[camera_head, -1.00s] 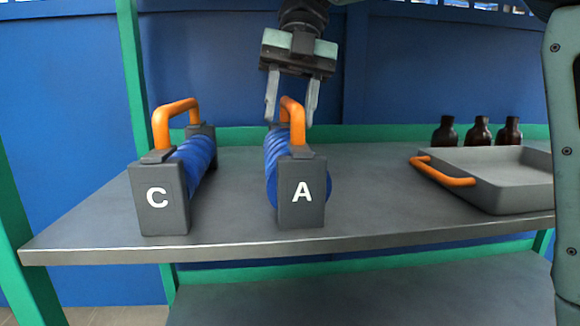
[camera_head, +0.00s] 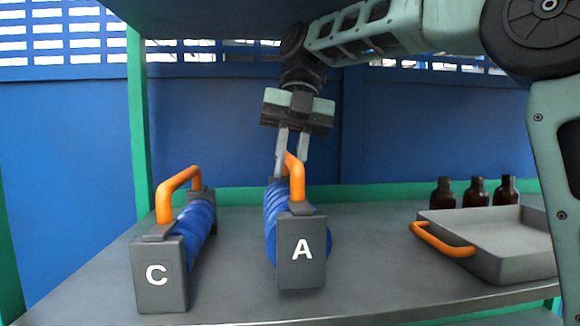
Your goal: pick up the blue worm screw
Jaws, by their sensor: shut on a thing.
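Two blue worm screws with grey end blocks and orange handles stand on the grey shelf. The worm screw marked A (camera_head: 273,222) is in the middle, below my gripper (camera_head: 292,165). My gripper points down and its fingers are shut on the orange handle (camera_head: 297,178) of A, near the handle's far end. The lower edge of A looks close to the shelf; I cannot tell whether it is lifted clear. The worm screw marked C (camera_head: 197,226) stands to the left, apart from the gripper.
A grey tray (camera_head: 501,267) with an orange handle (camera_head: 440,243) is at the right. Several amber bottles (camera_head: 477,192) stand behind it. The grey shelf (camera_head: 378,265) is bare between A and the tray. A green post (camera_head: 138,130) rises at the left.

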